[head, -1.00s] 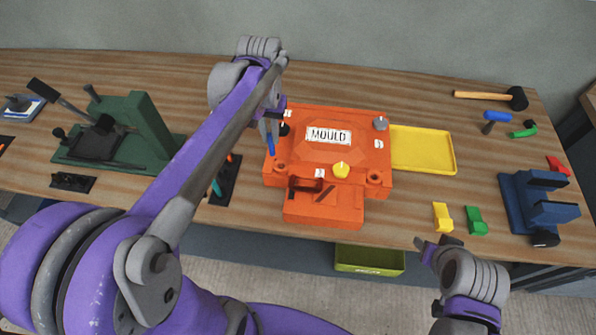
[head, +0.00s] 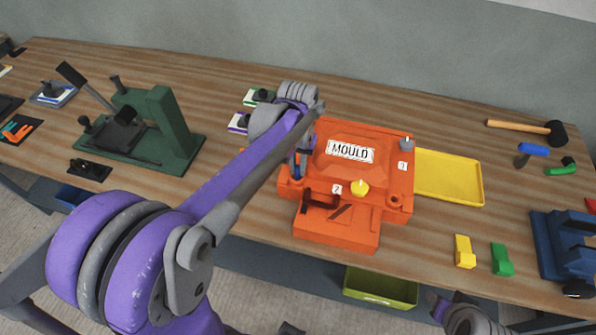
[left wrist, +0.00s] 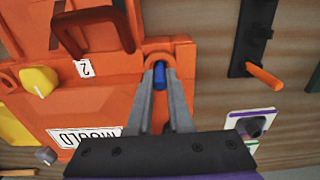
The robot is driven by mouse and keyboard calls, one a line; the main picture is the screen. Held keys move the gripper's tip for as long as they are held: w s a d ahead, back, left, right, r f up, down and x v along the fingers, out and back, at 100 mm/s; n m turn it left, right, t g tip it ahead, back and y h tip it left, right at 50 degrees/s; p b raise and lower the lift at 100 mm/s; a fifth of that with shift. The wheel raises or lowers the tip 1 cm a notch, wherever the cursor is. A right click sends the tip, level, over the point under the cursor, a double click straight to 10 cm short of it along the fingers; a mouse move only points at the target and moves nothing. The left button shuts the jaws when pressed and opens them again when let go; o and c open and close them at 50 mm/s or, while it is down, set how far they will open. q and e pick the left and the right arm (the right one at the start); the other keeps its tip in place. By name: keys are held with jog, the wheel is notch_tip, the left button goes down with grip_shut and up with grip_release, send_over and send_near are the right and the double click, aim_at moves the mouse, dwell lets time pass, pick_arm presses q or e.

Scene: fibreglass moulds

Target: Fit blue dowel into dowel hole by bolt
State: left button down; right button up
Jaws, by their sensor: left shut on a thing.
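My left gripper (head: 298,168) is shut on the blue dowel (head: 296,170), over the near left corner of the orange mould (head: 338,232). In the left wrist view, the blue dowel (left wrist: 160,76) shows between the fingertips (left wrist: 161,80), within the outline of a rounded orange corner lug (left wrist: 166,46). The fingers and dowel cover the hole there, so I cannot tell whether the dowel's end is in it or above it. A yellow knob (head: 360,187) by label 2 and a grey knob (head: 406,143) by label 3 are on the mould. My right gripper (head: 440,303) is partly in view at the bottom, away from the mould.
A yellow tray (head: 450,180) lies right of the mould. Yellow (head: 464,252) and green (head: 502,260) pieces and a blue fixture (head: 560,245) are further right. A green press (head: 165,135) stands left. A green bin (head: 380,287) is below the bench edge.

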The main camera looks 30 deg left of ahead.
pick_arm(q)
jog(key=shift+s+f, duration=0.2)
jog(key=shift+f, duration=0.15)
jog(key=shift+r, duration=0.15)
jog(key=shift+w, duration=0.15)
jog(key=c, duration=1.1)
grip_release()
jog(key=shift+c, duration=0.2)
jog(key=shift+o, duration=0.2)
pick_arm(e)
jog(key=shift+s+f, duration=0.2)
jog(key=shift+s, duration=0.05)
jog(key=shift+w+r, duration=0.1)
